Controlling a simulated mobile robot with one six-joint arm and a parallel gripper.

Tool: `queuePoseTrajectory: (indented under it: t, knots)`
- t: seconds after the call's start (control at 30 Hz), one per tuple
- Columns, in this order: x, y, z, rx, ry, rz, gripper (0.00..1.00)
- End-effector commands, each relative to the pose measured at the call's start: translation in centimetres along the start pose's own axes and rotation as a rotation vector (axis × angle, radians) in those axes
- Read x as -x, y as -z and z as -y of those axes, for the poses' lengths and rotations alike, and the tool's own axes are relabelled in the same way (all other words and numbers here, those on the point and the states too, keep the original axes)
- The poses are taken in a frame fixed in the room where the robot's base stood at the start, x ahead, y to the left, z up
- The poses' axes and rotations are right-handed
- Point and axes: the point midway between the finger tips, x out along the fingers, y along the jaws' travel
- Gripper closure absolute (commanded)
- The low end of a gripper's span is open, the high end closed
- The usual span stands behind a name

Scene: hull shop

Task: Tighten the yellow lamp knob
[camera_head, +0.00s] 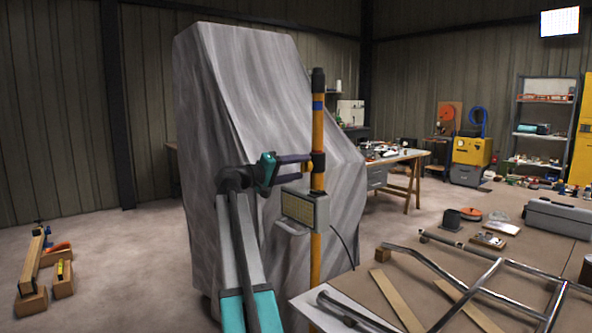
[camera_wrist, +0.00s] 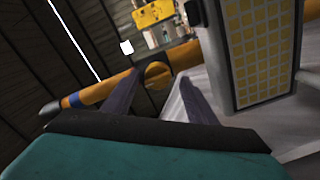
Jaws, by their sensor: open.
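The yellow lamp knob (camera_wrist: 157,75) shows in the wrist view as a round yellow-orange face at the dark collar on the pole. In the head view I cannot make it out behind the fingers. The yellow pole (camera_head: 317,130) stands upright with a black collar (camera_head: 318,163); it crosses the wrist view slantwise (camera_wrist: 98,92). The lamp (camera_head: 298,211), a grey box with a yellow grid face, sits below the collar; it is at upper right in the wrist view (camera_wrist: 262,45). My gripper (camera_head: 304,165) is open, its fingertips (camera_wrist: 158,82) either side of the knob. I cannot tell whether they touch it.
A large grey draped shape (camera_head: 240,90) stands close behind my arm and the pole. A cable (camera_head: 345,245) hangs beside the lamp. A brown table (camera_head: 390,270) with metal tubing (camera_head: 440,270) fills the lower right.

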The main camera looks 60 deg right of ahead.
Motion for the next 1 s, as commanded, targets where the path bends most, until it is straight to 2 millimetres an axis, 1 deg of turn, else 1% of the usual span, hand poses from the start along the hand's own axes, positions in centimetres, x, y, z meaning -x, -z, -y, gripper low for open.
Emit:
queuePoseTrajectory:
  t: [0.17, 0.27, 0.7, 0.8, 0.9, 1.0]
  knots:
    - [1.7, 0.0, 0.0, 0.0, 0.001, -0.003, 0.48]
    - [3.0, 0.0, 0.1, -0.001, 0.001, -0.002, 0.48]
    - [10.1, 0.2, 0.2, 0.0, 0.002, -0.003, 0.48]
    - [11.5, 0.2, 0.2, 0.0, 0.001, -0.003, 0.48]
    - [12.5, 0.2, 0.2, -0.001, 0.002, -0.002, 0.48]
    - [13.2, 0.2, 0.2, -0.001, 0.002, -0.002, 0.48]
